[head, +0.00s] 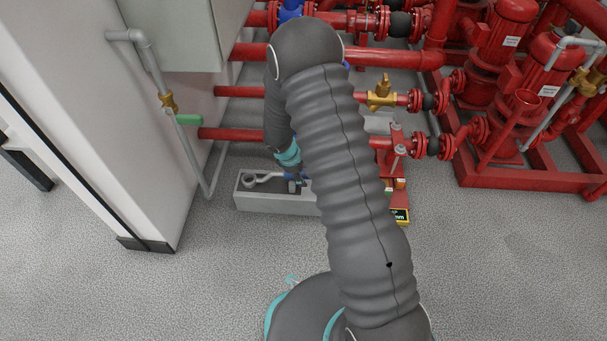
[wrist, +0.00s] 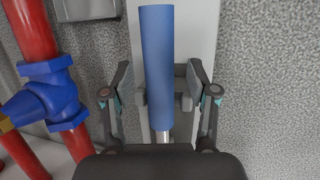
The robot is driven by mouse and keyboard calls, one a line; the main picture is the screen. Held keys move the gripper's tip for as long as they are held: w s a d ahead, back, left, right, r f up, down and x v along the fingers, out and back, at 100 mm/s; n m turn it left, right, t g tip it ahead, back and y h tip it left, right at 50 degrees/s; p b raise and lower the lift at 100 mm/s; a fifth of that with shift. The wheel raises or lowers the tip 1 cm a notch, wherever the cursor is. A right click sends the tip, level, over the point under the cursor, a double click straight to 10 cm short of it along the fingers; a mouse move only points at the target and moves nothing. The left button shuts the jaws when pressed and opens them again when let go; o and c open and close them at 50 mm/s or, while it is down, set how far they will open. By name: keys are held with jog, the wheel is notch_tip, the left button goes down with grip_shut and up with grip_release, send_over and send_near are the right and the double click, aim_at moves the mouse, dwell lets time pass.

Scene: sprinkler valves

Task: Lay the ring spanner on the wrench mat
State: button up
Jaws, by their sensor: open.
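The ring spanner has a blue handle (wrist: 158,65) and a bare metal shaft. In the head view its pale ring end (head: 249,181) lies at the left on a low grey plinth (head: 277,204). My gripper (head: 294,184) is over the handle end, partly hidden by my arm. In the wrist view my gripper (wrist: 159,92) is open, with one finger on each side of the blue handle. I cannot tell whether the fingers touch it. The ring end is hidden below my gripper there. I cannot pick out the wrench mat with certainty.
A red pipe with a blue valve body (wrist: 48,100) stands close left of my gripper in the wrist view. Red pipes (head: 235,134) run behind the plinth. A white wall (head: 130,110) stands at left. Floor (head: 190,270) in front is clear.

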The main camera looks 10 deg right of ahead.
jog(key=v, duration=1.1)
